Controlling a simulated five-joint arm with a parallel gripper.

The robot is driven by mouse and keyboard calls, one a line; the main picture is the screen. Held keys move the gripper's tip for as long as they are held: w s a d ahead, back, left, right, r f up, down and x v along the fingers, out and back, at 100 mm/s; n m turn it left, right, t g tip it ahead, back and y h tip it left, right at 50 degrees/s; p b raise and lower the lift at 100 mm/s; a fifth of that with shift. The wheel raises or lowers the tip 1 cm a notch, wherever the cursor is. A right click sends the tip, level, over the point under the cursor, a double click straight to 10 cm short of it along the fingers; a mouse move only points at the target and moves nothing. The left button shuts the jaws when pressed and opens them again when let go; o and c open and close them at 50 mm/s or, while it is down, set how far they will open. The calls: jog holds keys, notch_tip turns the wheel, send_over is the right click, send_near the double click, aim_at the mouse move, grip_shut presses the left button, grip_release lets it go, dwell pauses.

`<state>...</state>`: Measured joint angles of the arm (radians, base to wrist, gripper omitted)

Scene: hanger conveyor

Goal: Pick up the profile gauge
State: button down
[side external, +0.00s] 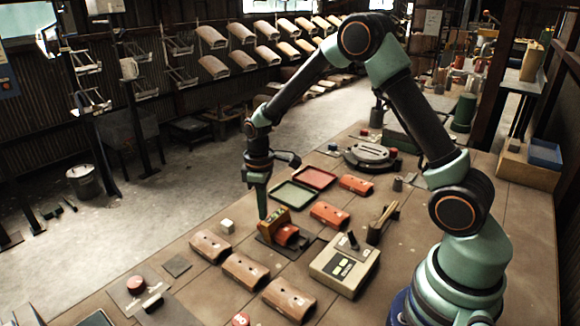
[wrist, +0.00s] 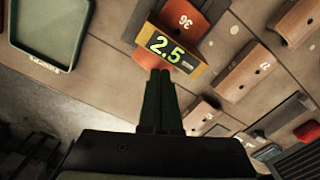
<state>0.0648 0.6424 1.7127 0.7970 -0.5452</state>
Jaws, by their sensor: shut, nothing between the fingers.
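The profile gauge appears to be the yellow-edged block with a lit "2.5" display (wrist: 171,48), standing at an orange-red curved tile marked 36 (wrist: 186,18). In the side view the gauge (side external: 270,222) stands on a dark base, with the red tile (side external: 287,235) against it. My gripper (side external: 262,216) points down at the gauge's far left side. In the wrist view my gripper (wrist: 160,72) is shut and empty, with its fingertips just short of the display face. I cannot tell whether they touch it.
A green tray (side external: 295,195) and a red tray (side external: 315,177) lie behind. Brown tiles (side external: 245,270) line the front, and red tiles (side external: 329,214) lie to the right. A beige keypad box (side external: 344,262), a white cube (side external: 227,226) and a brush cup (side external: 375,232) stand nearby.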

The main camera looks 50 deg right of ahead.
notch_tip(320, 180, up, 11)
jog(key=c, duration=0.6)
grip_release()
jog(key=shift+r, duration=0.2)
jog(key=shift+o, duration=0.2)
jog(key=m, duration=2.4)
send_near(277, 216)
jog(key=f, duration=0.1)
jog(key=s+f, duration=0.1)
jog(key=f, duration=0.1)
jog(key=shift+f, duration=0.2)
jog(key=shift+w+f, duration=0.2)
jog(key=shift+f, duration=1.1)
jog(key=shift+w+f, duration=0.15)
jog(key=shift+f, duration=1.2)
